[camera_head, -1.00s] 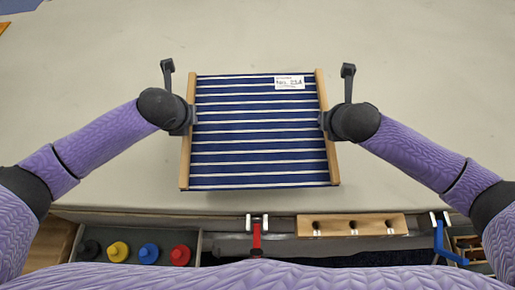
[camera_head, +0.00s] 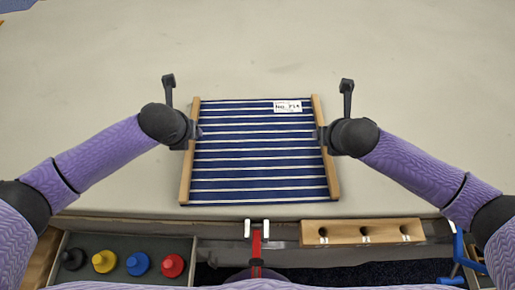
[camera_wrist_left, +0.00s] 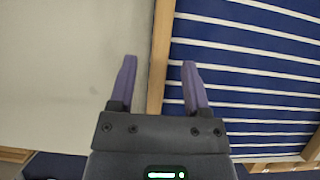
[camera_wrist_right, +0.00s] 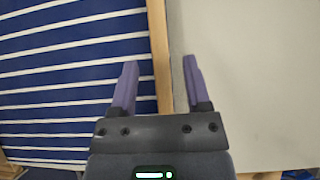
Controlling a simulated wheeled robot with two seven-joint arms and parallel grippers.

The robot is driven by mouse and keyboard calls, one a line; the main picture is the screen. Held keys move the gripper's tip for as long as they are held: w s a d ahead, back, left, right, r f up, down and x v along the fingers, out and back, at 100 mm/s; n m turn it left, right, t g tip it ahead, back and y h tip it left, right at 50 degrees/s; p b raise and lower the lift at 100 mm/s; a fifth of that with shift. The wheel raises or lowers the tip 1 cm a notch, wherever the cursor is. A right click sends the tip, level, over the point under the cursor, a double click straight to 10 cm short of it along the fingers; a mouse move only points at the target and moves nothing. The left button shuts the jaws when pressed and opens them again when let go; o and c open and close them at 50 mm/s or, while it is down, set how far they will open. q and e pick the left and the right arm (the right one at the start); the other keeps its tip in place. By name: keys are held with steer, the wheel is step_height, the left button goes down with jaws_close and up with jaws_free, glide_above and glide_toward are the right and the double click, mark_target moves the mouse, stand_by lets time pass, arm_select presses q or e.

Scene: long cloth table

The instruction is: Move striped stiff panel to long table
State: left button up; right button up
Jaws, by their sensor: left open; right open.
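The striped stiff panel (camera_head: 258,165) is dark blue with white stripes, wooden rails on its left and right sides, and a white label near its far edge. It lies on the pale long table (camera_head: 400,90) near the front edge. My left gripper (camera_head: 193,132) is open at the panel's left rail; in the left wrist view its fingers (camera_wrist_left: 157,85) are either side of the rail (camera_wrist_left: 160,50). My right gripper (camera_head: 321,138) is open at the right rail; in the right wrist view its fingers (camera_wrist_right: 160,85) straddle the rail (camera_wrist_right: 158,45). I cannot tell whether the fingers touch the rails.
The table behind and beside the panel is clear.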

steer(key=shift+s+r, duration=0.1)
arm_select(q)
steer(key=v, duration=1.2)
arm_select(e)
steer(key=v, duration=1.1)
steer(key=shift+s+r, duration=0.2)
steer(key=shift+r, duration=0.1)
